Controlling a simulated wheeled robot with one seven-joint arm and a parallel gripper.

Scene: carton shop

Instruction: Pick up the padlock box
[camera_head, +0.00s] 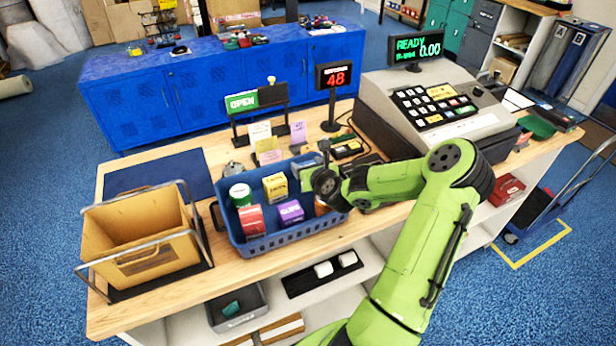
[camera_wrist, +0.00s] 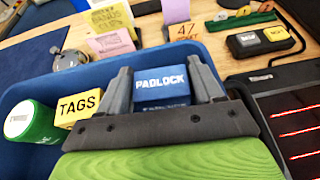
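The padlock box (camera_wrist: 163,82) is blue with white PADLOCK lettering. In the wrist view it sits between the two fingers of my gripper (camera_wrist: 163,88), with one finger close along each side. Whether the fingers press on it or leave a small gap is unclear. The lower part of the box is hidden behind my gripper. In the head view my gripper (camera_head: 312,180) is over the far right corner of the blue bin (camera_head: 262,245), and my arm partly hides that corner.
The bin also holds a yellow tags box (camera_head: 275,187), a green tin (camera_head: 240,194), a red box (camera_head: 251,220) and a purple box (camera_head: 290,212). Sign holders (camera_head: 268,150) stand just behind it. A cash register (camera_head: 432,108) is right; a cardboard box (camera_head: 140,240) is left.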

